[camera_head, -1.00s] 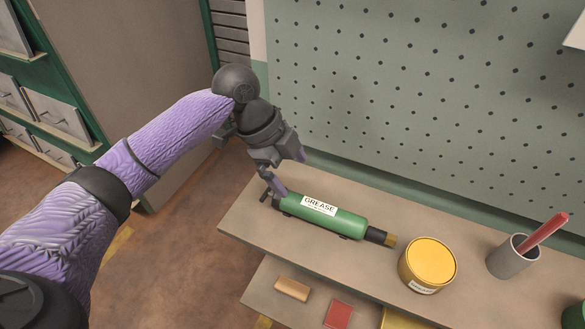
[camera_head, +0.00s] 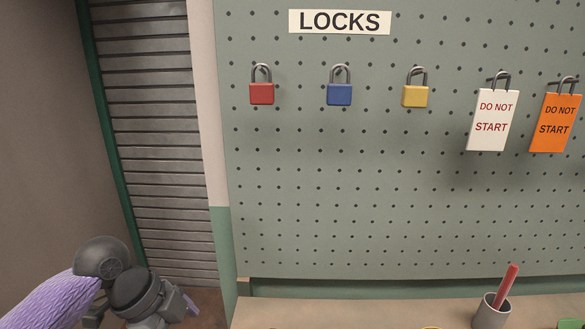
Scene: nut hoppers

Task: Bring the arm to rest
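My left arm comes in at the bottom left corner, with a purple sleeve and a dark grey wrist. My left gripper (camera_head: 178,306) is at the lower edge, left of the bench (camera_head: 370,312). It is mostly cut off, with only its dark body and a bit of a purple finger showing, so its opening cannot be seen. No object shows in it. My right arm is not in view.
A green pegboard (camera_head: 345,180) holds red (camera_head: 261,94), blue (camera_head: 339,95) and yellow (camera_head: 415,97) padlocks and two tags. A grey cup (camera_head: 491,312) with a red stick stands on the bench. A slatted shutter (camera_head: 165,140) is behind my arm.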

